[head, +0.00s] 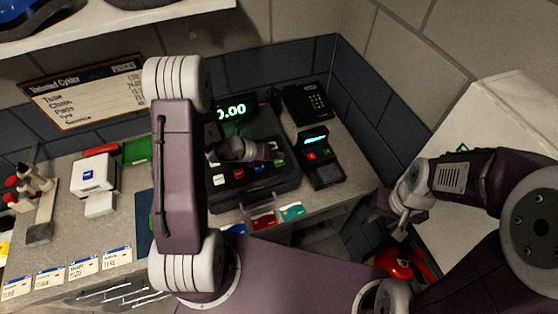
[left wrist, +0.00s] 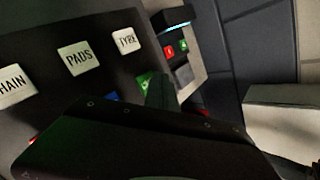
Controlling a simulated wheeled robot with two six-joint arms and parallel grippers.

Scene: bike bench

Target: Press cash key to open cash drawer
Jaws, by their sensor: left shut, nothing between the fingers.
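The black cash register (head: 228,201) stands on the counter, with a green display (head: 231,112) ending in "0.00". Its keys include white, red, blue and green ones. In the left wrist view I see white keys labelled CHAIN (left wrist: 14,86), PADS (left wrist: 78,58) and TYRE (left wrist: 127,40), and a green key (left wrist: 146,80). My left gripper (head: 277,155) is shut and empty over the right part of the keys. Its dark finger partly covers the green key in the wrist view; contact cannot be told. My right gripper (head: 398,212) hangs right of the counter, its jaws unclear.
A card reader (head: 324,172) and a black telephone (head: 308,101) stand right of the register. A small white device (head: 95,175) stands at the left. Coloured cards (head: 291,211) lie at the counter's front edge. A white cabinet (head: 490,115) is at the right.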

